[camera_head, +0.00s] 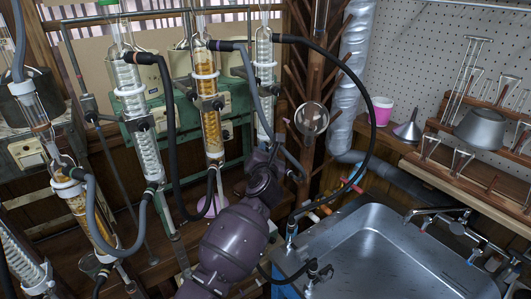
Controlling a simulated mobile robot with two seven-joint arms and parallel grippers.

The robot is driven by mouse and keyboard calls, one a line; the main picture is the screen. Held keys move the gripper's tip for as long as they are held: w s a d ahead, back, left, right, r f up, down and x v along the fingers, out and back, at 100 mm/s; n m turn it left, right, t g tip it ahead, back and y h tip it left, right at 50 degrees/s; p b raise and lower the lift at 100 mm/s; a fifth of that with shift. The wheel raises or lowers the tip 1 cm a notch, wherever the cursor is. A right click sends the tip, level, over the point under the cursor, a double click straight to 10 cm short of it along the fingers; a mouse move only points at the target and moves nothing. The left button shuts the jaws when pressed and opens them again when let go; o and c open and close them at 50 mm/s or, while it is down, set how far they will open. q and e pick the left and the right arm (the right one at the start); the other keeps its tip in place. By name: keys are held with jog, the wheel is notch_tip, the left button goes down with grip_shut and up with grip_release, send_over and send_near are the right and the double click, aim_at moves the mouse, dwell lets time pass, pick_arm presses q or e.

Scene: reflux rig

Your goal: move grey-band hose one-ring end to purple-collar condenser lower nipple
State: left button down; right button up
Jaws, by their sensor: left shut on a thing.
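My left gripper (264,152) is at the centre of the view, beside the lower part of the right-hand clear condenser (264,85). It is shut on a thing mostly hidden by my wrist. A grey hose (256,88) runs from the upper part of the amber condenser (207,100) down to the gripper area. I cannot tell whether its end is in the jaws. The grey band and end ring are too small to make out. My right gripper is not in view.
A long black hose (374,110) arches over toward the metal sink (385,255). Another black hose (174,130) hangs between condensers. A grey hose (134,243) loops low at left. A round clear flask (311,119) stands right of the gripper, near a wooden peg post.

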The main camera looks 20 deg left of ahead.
pick_arm(q)
jog(key=shift+w, duration=0.1)
dwell(0.3)
jog(key=c, duration=0.9)
grip_release()
